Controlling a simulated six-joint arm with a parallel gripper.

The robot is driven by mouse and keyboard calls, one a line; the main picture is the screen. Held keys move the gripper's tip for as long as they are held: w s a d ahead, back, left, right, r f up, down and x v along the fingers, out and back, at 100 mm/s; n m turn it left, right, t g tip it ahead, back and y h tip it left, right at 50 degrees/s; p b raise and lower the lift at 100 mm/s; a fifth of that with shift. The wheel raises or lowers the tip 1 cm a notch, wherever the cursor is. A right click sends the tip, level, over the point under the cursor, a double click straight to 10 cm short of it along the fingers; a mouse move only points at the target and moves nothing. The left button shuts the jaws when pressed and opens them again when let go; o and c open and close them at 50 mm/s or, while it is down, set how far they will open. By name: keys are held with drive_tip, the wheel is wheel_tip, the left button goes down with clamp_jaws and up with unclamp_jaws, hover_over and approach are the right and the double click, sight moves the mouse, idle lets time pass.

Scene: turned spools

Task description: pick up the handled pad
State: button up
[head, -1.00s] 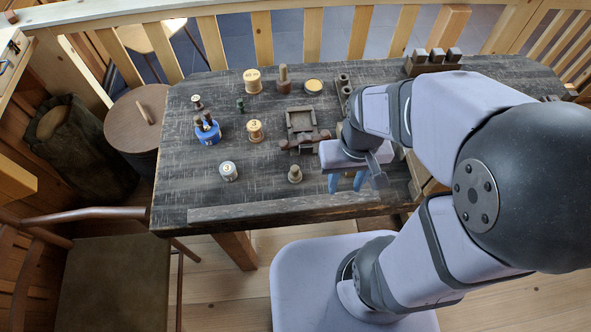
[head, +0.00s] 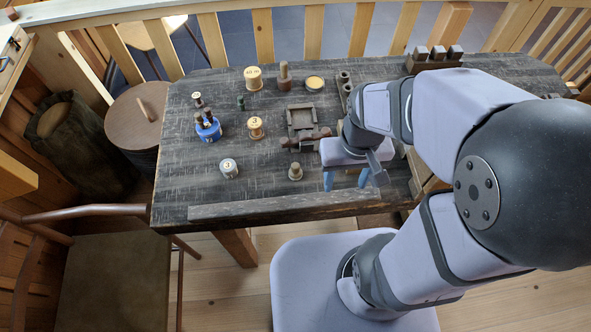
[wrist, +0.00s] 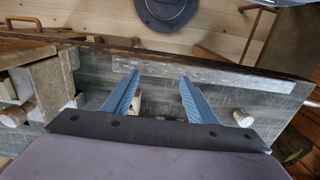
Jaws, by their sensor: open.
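My gripper (head: 346,182) is open and points down over the near right part of the dark table. It also shows in the wrist view (wrist: 158,82), with its blue fingers apart. A small pale wooden piece (wrist: 135,104) shows between the fingers, beside the left one; most of it is hidden. I cannot tell whether it is the handled pad. A brown upright handle on a round base (head: 284,78) stands at the back of the table and also fits that name. It is well apart from my gripper.
Several spools stand on the left of the table, including a white one (head: 228,168). A small knobbed wooden piece (head: 295,172) stands left of my gripper. A wooden tray-like fixture (head: 301,118) lies behind it. A raised strip (head: 270,209) edges the table front.

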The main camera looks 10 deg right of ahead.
sight(295, 165)
drive_tip(key=shift+f, duration=0.1)
drive_tip(key=a+f+n+b, duration=0.1)
drive_tip(key=a+f, duration=0.1)
drive_tip(key=w+a+f+n+b, duration=0.1)
drive_tip(key=a+f, duration=0.1)
drive_tip(key=w+a+f+n+g+b, duration=0.1)
drive_tip(key=a+f+b, duration=0.1)
drive_tip(key=f, duration=0.1)
drive_tip(key=shift+w+a, duration=0.2)
drive_tip(key=shift+a, duration=0.1)
drive_tip(key=w+a, duration=0.1)
drive_tip(key=w+a+n, duration=0.1)
drive_tip(key=w, duration=0.1)
drive_tip(key=shift+w, duration=0.1)
drive_tip(key=w+r+n, duration=0.1)
drive_tip(key=w+a+r, duration=0.1)
drive_tip(key=w, duration=0.1)
drive_tip(key=w+n+t, duration=0.1)
drive_tip(key=w, duration=0.1)
drive_tip(key=shift+a+r+n, duration=0.25)
drive_tip(key=shift+r+n, duration=0.05)
drive_tip(key=shift+r, duration=0.1)
drive_tip(key=shift+w+r+n, duration=0.1)
drive_tip(key=shift+r+n, duration=0.05)
drive_tip(key=shift+n, duration=0.35)
drive_tip(key=shift+s+d+n, duration=0.1)
drive_tip(key=shift+s+n, duration=0.1)
drive_tip(key=shift+n, duration=0.5)
drive_tip(key=shift+f+p, duration=0.8)
drive_tip(key=shift+f, duration=2.9)
